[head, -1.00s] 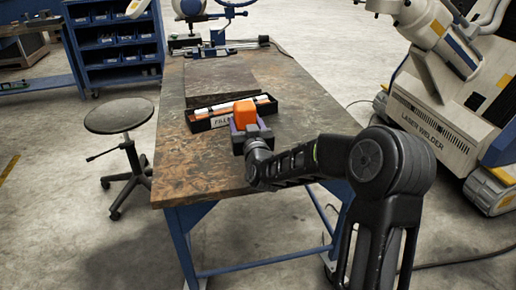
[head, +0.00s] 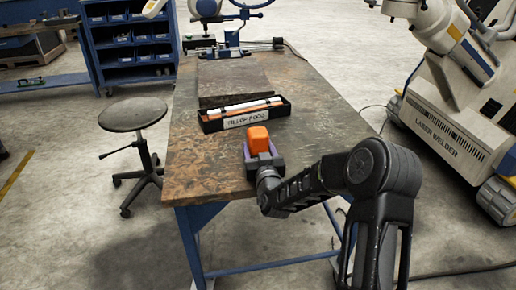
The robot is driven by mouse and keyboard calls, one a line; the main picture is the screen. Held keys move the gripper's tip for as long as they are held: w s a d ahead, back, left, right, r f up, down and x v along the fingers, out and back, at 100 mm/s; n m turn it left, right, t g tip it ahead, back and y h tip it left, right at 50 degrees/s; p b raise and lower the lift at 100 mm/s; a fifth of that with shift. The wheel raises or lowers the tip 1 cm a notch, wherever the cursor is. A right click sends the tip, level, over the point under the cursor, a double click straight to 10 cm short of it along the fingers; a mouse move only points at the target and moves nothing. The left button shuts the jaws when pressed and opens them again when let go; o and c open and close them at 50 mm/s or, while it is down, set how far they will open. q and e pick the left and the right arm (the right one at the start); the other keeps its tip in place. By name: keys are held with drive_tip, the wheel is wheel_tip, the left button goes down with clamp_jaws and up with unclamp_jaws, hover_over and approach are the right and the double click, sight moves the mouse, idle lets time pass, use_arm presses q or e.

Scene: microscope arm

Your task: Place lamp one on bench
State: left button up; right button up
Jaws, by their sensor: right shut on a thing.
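My right gripper (head: 266,160) is over the near part of the wooden bench top (head: 205,160), close to its front edge. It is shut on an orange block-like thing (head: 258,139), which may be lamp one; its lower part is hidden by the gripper. I cannot tell whether the orange thing touches the bench or is held just above it. No other lamp is clear in view. My left gripper is not in view.
A black labelled tray (head: 214,125) with long rods lies just beyond the orange thing. Blue apparatus (head: 232,45) stands at the bench's far end. A stool (head: 134,116) is left; a laser welder (head: 448,140) is right. The bench top left of the gripper is clear.

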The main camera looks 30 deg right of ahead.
drive_tip(key=shift+r, duration=0.15)
drive_tip(key=shift+f, duration=0.2)
drive_tip(key=o, duration=1.6)
drive_tip(key=shift+o, duration=0.2)
drive_tip(key=shift+s+r, duration=0.1)
drive_tip(key=shift+r, duration=0.05)
drive_tip(key=b+v, duration=0.1)
drive_tip(key=v, duration=1.1)
drive_tip(key=shift+o, duration=0.4)
